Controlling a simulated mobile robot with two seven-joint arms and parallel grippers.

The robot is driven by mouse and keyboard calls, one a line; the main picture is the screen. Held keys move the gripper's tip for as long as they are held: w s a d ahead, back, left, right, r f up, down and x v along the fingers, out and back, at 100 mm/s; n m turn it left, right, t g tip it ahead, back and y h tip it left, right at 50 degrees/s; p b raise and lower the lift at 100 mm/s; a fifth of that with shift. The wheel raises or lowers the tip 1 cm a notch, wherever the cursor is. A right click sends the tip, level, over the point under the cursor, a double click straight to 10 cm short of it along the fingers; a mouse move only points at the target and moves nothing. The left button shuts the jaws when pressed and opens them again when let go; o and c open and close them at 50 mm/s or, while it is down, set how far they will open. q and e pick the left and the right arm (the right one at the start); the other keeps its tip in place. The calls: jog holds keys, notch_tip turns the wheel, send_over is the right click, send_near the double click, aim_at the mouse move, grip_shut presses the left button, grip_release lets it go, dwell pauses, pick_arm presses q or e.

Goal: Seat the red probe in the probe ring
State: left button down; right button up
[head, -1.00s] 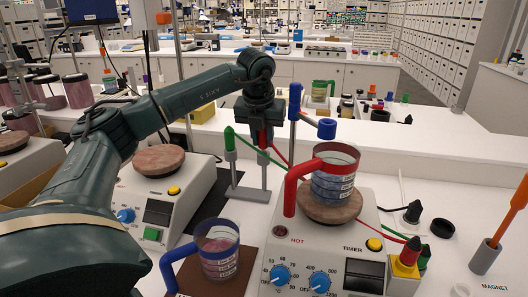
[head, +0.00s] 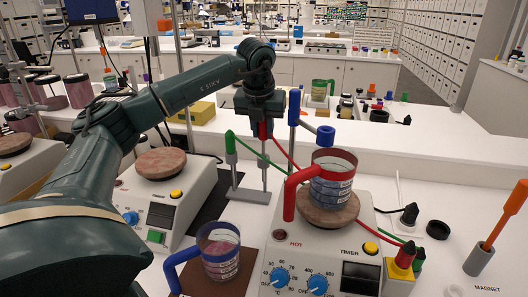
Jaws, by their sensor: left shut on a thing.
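My left gripper (head: 263,123) is shut on the red probe (head: 264,131), just below the jaws. The probe hangs upright above the right side of a grey stand (head: 247,196); I cannot tell whether its tip is clear of the stand. A green probe (head: 230,143) stands upright at the stand's left side. The blue ring (head: 326,134), which looks like the probe ring, sits on an arm from a blue-topped post (head: 294,108), right of the gripper and above the beaker (head: 331,180). The gripper and ring are apart. My right gripper is not in view.
The red-rimmed beaker with a red handle stands on a hot plate (head: 278,255). A red cable runs behind it to a red plug (head: 405,255). A blue-handled mug (head: 220,255) stands front left. Another hot plate (head: 160,190) is at left.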

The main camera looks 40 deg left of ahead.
pick_arm(q)
jog(key=shift+r+p, duration=0.35)
jog(key=shift+r, duration=0.35)
jog(key=shift+r+p, duration=0.45)
jog(key=shift+r, duration=0.05)
jog(key=shift+r+p, duration=0.8)
jog(key=shift+r, duration=0.2)
jog(key=shift+r+p, duration=0.45)
jog(key=shift+r, duration=0.05)
jog(key=shift+r+p, duration=0.35)
jog(key=shift+r, duration=3.65)
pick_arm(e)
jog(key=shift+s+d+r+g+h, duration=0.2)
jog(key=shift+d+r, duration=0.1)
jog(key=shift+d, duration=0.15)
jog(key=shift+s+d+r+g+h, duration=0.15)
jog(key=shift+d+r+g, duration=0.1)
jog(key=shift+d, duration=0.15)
